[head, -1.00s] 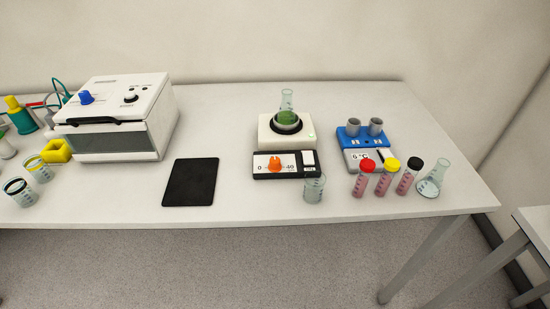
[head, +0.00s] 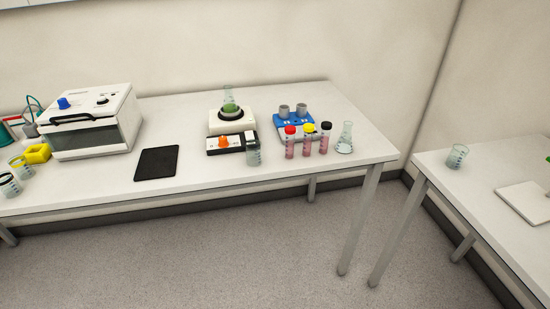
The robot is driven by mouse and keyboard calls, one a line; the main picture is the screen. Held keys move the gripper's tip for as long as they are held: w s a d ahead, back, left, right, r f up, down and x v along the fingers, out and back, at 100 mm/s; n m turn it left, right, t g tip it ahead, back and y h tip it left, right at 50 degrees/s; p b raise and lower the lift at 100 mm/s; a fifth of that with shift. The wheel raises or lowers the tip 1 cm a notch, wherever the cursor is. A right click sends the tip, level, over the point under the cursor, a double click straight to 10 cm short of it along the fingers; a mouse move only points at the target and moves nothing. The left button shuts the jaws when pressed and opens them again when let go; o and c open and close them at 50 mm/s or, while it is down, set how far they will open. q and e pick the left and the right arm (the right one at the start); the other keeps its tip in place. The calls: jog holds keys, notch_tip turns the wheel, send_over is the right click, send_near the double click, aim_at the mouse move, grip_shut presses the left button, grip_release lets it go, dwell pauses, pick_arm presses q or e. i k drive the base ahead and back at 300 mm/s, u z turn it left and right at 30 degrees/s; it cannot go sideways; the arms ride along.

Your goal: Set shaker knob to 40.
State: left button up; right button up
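The shaker (head: 231,121) is a white unit on the table, with a flask of green liquid (head: 229,103) standing on its round holder. Its dark and white front panel (head: 212,145) carries an orange knob (head: 224,141). The knob is small here, and its exact setting cannot be read. A clear beaker (head: 253,153) stands just in front of the panel's right end and covers part of it. Neither of my grippers is in view.
A black mat (head: 157,163) lies left of the shaker, beside a white box device (head: 90,121). Right are a blue device (head: 291,120), red- (head: 290,141), yellow- (head: 308,139) and black-capped tubes (head: 325,138), and a flask (head: 345,138). A second table (head: 470,170) stands right; floor between is clear.

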aim_at(222, 140)
jog(key=z, duration=0.5)
jog(key=k, duration=0.15)
jog(key=u, duration=1.55)
jog(key=i, duration=0.7)
jog(key=u, duration=0.2)
